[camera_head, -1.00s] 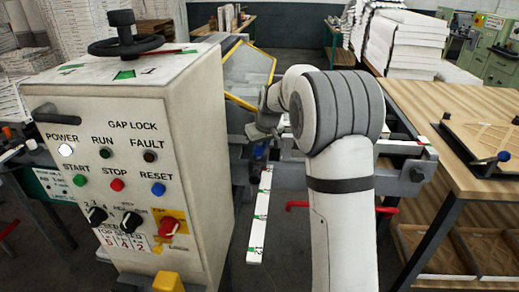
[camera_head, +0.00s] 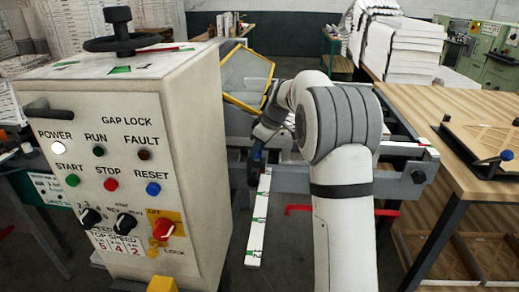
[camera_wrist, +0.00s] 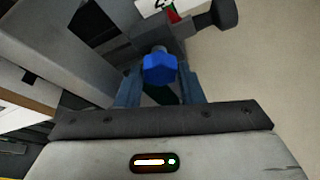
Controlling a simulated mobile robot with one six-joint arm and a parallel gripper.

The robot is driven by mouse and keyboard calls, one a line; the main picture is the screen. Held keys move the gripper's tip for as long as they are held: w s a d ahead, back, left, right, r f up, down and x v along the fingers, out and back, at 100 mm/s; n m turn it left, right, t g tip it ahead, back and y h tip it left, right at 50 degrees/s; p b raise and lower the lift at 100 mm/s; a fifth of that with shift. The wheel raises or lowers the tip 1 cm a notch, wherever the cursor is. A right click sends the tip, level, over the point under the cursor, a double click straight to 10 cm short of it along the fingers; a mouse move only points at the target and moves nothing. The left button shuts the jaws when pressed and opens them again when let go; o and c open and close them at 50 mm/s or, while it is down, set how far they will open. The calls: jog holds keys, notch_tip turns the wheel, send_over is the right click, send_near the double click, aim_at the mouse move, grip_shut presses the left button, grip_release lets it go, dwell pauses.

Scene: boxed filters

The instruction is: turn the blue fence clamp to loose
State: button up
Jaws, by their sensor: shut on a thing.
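The blue fence clamp (camera_wrist: 159,68) shows in the wrist view as a faceted blue knob between the two fingers of my gripper (camera_wrist: 159,90). The fingers are shut on it, one on each side. Dark grey metal parts lie just behind the knob. In the head view my gripper (camera_head: 257,157) reaches down to the rail behind the white scale bar, and the clamp is mostly hidden there by the fingers. I cannot read the clamp's turn position.
A control cabinet (camera_head: 130,150) with buttons and a handwheel stands at the left. The white scale bar (camera_head: 258,220) juts toward me below the gripper. A wooden table (camera_head: 450,120) with a framed filter stands at the right. A yellow-edged panel (camera_head: 245,75) is behind the gripper.

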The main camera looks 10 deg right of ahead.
jog(key=shift+a, duration=0.1)
jog(key=o, duration=1)
jog(key=shift+s+r+p, duration=0.1)
jog(key=shift+r+p, duration=0.25)
jog(key=shift+r, duration=0.25)
jog(key=p+v, duration=0.3)
jog(key=v, duration=0.4)
jog(key=shift+p, duration=0.35)
jog(key=shift+f, duration=0.1)
